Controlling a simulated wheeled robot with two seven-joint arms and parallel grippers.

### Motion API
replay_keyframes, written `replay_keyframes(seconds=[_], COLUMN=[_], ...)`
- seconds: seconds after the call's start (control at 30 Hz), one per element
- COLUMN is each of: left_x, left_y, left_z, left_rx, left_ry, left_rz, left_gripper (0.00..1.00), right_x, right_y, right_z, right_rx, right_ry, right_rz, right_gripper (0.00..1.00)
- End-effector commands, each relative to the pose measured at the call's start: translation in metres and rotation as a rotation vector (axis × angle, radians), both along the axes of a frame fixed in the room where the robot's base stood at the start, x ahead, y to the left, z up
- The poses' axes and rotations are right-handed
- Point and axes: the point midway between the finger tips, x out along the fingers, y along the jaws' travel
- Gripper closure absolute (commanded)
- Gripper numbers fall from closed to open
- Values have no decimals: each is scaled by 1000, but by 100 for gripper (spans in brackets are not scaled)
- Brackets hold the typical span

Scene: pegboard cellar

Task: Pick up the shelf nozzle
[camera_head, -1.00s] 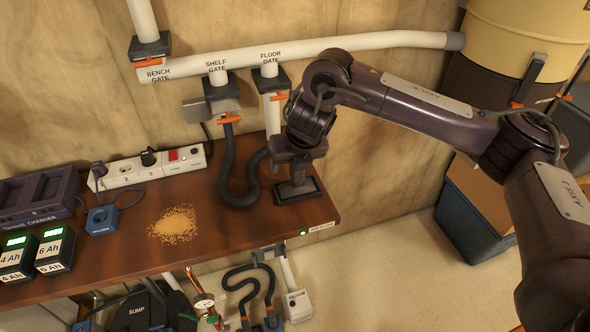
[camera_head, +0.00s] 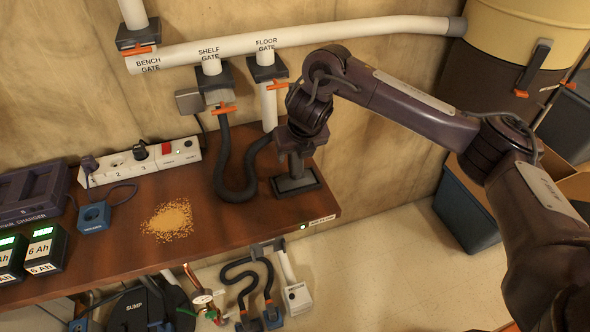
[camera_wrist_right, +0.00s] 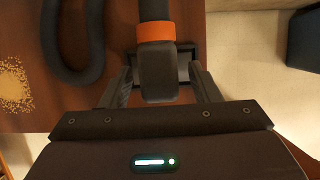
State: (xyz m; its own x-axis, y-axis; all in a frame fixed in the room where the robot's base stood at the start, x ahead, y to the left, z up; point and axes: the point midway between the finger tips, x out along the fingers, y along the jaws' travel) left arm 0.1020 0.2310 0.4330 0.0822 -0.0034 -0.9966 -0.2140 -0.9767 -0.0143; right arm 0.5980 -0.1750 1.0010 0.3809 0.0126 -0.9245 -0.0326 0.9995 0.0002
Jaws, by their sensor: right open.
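The shelf nozzle (camera_wrist_right: 157,75) is a dark grey piece with an orange collar at the end of a thick dark hose. It stands at a dark rectangular holder (camera_head: 313,183) at the bench's right end. In the head view it is mostly hidden by my right gripper (camera_head: 295,163). In the right wrist view, my right gripper (camera_wrist_right: 160,83) is open, with one finger on each side of the nozzle. I cannot tell whether either finger touches it. My left gripper is not in view.
The hose (camera_head: 221,160) loops down from the shelf gate (camera_head: 215,92) beside the holder. A power strip (camera_head: 140,162), sawdust (camera_head: 168,221) and battery chargers (camera_head: 30,190) lie left on the bench. The floor-gate pipe (camera_head: 269,108) stands just behind my gripper. Open floor (camera_head: 385,255) lies to the right.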

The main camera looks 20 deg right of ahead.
Motion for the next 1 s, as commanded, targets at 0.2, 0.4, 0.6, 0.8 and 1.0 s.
replay_keyframes(seconds=[0.2,0.4,0.6,0.8,1.0], left_x=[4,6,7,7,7], left_y=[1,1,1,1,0], left_z=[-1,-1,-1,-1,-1], left_rx=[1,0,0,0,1], left_ry=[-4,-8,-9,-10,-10], left_rz=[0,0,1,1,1], left_gripper=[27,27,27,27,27], right_x=[7,7,7,7,8], right_y=[0,0,0,0,0], right_z=[-16,-16,-16,-15,-15], right_rx=[0,0,0,0,0], right_ry=[-1,-1,-1,-1,-3], right_rz=[0,1,1,0,0], right_gripper=[44,45,71,97,100])
